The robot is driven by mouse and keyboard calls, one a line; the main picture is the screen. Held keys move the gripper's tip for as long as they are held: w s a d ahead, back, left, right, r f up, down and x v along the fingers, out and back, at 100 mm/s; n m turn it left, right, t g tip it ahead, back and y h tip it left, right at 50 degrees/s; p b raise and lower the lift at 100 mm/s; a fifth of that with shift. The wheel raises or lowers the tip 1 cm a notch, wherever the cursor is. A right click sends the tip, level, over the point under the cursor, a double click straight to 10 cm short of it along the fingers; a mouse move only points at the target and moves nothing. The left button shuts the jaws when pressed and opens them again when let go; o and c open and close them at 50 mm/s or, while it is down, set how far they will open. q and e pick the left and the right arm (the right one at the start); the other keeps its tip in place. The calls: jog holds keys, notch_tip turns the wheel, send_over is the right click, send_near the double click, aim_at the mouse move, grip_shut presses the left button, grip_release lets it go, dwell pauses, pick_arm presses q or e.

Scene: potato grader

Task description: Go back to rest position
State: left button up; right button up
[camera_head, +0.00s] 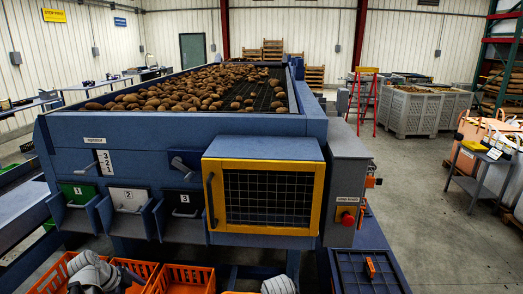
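The pale grey, rounded end of my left arm shows at the lower left of the head view, with dark parts beside it. It is over the orange crates (184,278). I cannot make out the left fingertips. A small grey piece of my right arm shows at the bottom edge, below the yellow-framed guard. The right gripper is out of the picture. Nothing is seen held. The blue potato grader (140,124) stands straight ahead, with brown potatoes (190,92) on its dark top belt.
A grey cart (480,165) stands at right.

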pick_arm(q)
jog(key=s+d+f+n+g+b, duration=0.1)
jog(key=s+d+f+n+b, duration=0.1)
jog(key=d, duration=0.6)
jog(key=s+d+f+n+g+y+b, duration=0.1)
jog(key=d+f, duration=0.3)
jog(key=d, duration=0.4)
jog(key=s+d+f+n+g+y+b, duration=0.1)
jog(key=s+d+f+n+g+b, duration=0.1)
jog(key=d, duration=0.6)
jog(key=shift+s+f+n+b, duration=0.5)
jog(key=shift+s+n+b, duration=0.15)
jog(key=shift+n, duration=0.35)
jog(key=s+d+f+n+y+b, duration=0.2)
jog(key=s+d+n+y, duration=0.1)
jog(key=s+d, duration=0.3)
jog(key=shift+s+d+f+n, duration=0.15)
jog(key=shift+d+f+n, duration=0.05)
jog(key=shift+d+n, duration=0.6)
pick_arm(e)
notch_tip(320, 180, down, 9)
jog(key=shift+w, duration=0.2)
pick_arm(q)
jog(key=shift+c, duration=0.2)
